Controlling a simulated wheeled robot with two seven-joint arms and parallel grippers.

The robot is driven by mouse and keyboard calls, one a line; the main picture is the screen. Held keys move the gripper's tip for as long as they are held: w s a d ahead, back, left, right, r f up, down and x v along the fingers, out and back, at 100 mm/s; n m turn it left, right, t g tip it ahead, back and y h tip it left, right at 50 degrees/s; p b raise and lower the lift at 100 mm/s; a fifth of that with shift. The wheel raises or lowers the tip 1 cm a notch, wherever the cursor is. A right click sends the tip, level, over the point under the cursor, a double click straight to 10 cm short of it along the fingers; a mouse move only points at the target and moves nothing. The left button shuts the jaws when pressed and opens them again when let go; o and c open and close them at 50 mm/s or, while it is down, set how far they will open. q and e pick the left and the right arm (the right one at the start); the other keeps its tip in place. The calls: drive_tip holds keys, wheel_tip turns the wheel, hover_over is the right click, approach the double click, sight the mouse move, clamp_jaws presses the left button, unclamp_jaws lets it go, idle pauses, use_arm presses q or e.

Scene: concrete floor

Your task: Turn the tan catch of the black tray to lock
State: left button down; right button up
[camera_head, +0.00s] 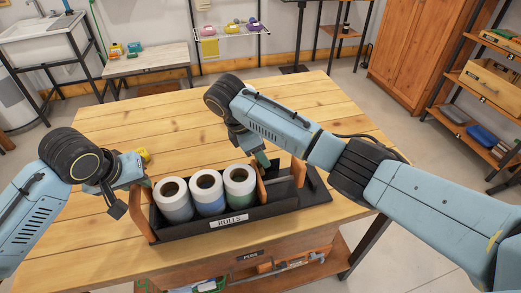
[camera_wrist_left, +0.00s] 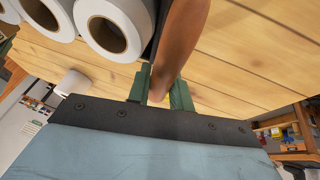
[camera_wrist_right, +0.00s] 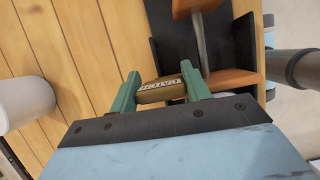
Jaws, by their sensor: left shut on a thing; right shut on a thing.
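The black tray (camera_head: 185,226), labelled ROLLS, stands on the wooden table and holds three white-topped rolls (camera_head: 207,180) in a row. A brown upright (camera_head: 140,212) stands at its left end. My left gripper (camera_wrist_left: 159,90) is shut on this upright, which also shows in the left wrist view (camera_wrist_left: 183,38). The tan catch (camera_wrist_right: 162,90), with lettering on it, lies between the fingers of my right gripper (camera_wrist_right: 160,86), which is shut on it. In the head view the right arm hides the catch. An orange-brown tray part (camera_wrist_right: 234,79) is beside the right gripper.
A shelf below the table holds a bin and pipes. A sink, bench and shelves stand farther back.

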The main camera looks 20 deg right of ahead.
drive_tip(key=o, duration=1)
drive_tip(key=shift+c, duration=0.2)
drive_tip(key=shift+r, duration=0.1)
drive_tip(key=shift+w+a+r, duration=0.1)
drive_tip(key=shift+a+r, duration=0.15)
drive_tip(key=shift+r, duration=0.3)
drive_tip(key=v, duration=1)
drive_tip(key=shift+r, duration=0.3)
drive_tip(key=shift+a, duration=0.1)
